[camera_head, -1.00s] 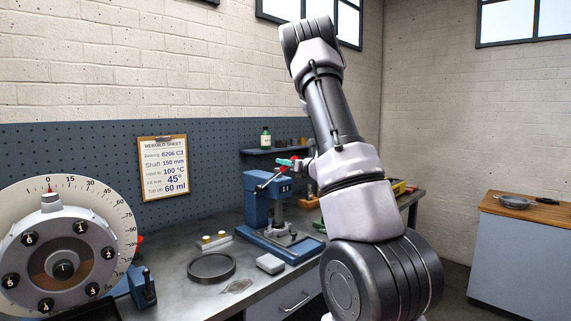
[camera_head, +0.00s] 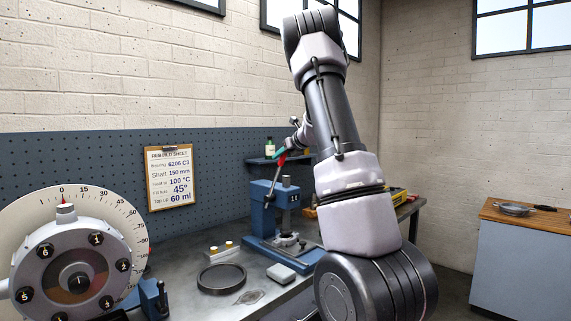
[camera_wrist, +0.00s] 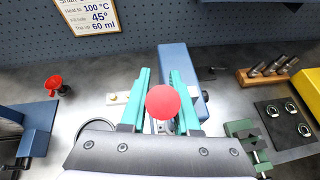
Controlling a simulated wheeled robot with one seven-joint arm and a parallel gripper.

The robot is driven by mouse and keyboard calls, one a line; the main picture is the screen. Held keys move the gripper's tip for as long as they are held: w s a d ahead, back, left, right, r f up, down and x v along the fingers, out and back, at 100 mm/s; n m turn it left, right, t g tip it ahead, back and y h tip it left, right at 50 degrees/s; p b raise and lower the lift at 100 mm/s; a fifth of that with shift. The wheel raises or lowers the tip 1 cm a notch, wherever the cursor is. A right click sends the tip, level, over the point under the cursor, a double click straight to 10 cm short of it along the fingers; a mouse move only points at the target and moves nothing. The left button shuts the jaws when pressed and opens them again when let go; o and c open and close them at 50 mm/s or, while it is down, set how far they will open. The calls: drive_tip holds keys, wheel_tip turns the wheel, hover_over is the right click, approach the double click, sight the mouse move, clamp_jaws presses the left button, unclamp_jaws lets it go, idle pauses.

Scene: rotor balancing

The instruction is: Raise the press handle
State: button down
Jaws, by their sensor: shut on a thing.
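My gripper (camera_head: 281,158) is at the top of the handle. In the wrist view its teal fingers (camera_wrist: 160,105) stand on both sides of the red knob and are shut on the handle end. The knob hides the exact contact. The press body (camera_wrist: 186,75) shows behind the fingers. The press ram (camera_head: 287,182) sticks up above the press head.
A black round tray (camera_head: 221,279) and a grey block (camera_head: 281,273) lie on the bench in front of the press. A numbered rotor with a dial (camera_head: 75,262) stands at the left.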

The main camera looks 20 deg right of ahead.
drive_tip(key=w+a+r+g+h, duration=0.1)
drive_tip(key=w+a+g, duration=0.1)
drive_tip(key=w, duration=0.4)
drive_tip(key=shift+r+g, duration=0.15)
drive_tip(key=shift+g, duration=0.75)
drive_tip(key=shift+a, duration=0.15)
drive_tip(key=c, duration=0.7)
unclamp_jaws()
drive_tip(key=shift+w, duration=0.1)
drive_tip(key=shift+o, duration=0.2)
drive_tip(key=v, duration=1)
drive_tip(key=shift+s+r, duration=0.25)
drive_tip(key=shift+s, duration=0.1)
